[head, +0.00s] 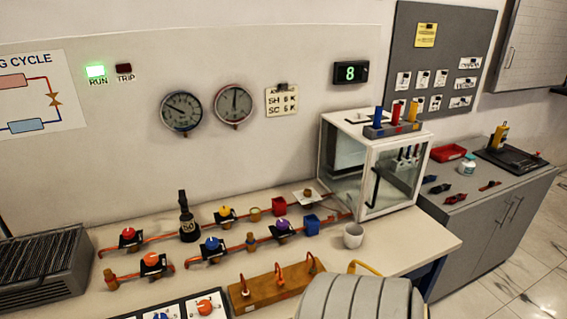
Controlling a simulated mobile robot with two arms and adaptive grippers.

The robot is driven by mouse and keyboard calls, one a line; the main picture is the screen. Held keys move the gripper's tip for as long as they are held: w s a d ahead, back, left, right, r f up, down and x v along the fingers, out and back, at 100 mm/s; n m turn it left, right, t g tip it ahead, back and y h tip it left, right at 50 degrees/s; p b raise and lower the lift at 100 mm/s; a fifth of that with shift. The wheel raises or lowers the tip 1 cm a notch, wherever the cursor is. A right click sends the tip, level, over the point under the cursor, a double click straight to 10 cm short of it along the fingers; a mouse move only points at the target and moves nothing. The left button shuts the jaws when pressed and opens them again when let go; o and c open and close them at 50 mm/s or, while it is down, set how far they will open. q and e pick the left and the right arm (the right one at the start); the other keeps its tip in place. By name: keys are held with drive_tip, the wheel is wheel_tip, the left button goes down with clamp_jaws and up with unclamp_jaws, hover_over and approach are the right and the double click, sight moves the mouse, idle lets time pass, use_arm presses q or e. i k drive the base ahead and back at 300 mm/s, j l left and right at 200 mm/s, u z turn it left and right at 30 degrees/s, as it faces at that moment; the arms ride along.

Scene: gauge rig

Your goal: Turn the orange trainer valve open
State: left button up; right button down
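Several valves with coloured round knobs sit on copper pipe runs along the pale bench (400,236). An orange valve knob (150,259) is on the front pipe run at the left, and a redder valve knob (128,234) is on the rear run just behind it. Another orange knob (204,307) is on a panel at the bottom edge, partly cut off. I cannot tell from this view how far any valve is turned. Neither of my grippers is in view.
Blue (212,243), purple (283,224) and yellow (224,211) valve knobs stand nearby, with a black weight-like cylinder (188,225) between pipes. A wooden block (262,293) with copper hooks lies in front. A glass-sided case (340,160) and white cup (353,236) are right.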

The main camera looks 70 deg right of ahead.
sight(151, 259)
drive_tip(key=z, duration=1.7)
